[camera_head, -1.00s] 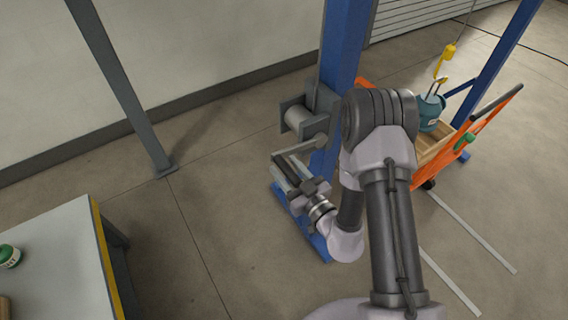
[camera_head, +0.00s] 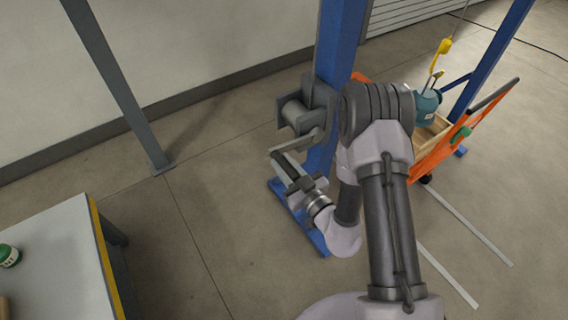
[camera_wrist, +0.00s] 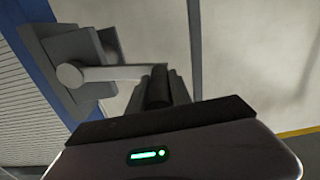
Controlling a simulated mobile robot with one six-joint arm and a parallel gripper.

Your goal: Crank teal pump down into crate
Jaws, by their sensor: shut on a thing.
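The teal pump (camera_head: 427,104) hangs below a yellow hook (camera_head: 441,52) at the right. It is over or in the wooden crate (camera_head: 434,135); my arm hides part of both, so I cannot tell whether it touches the bottom. The grey winch (camera_head: 299,112) is mounted on the blue post. Its crank arm (camera_wrist: 115,73) runs from the hub to a dark handle (camera_wrist: 158,86). My gripper (camera_head: 287,167) is shut on the handle, below the winch. The wrist view shows the handle between the jaws.
The crate rides on an orange cart (camera_head: 445,150) with a dark push bar. Blue posts (camera_head: 345,40) stand at the middle and right. A grey leaning post (camera_head: 120,90) stands at the left. A table (camera_head: 55,250) with a green-and-white can (camera_head: 9,256) is at lower left.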

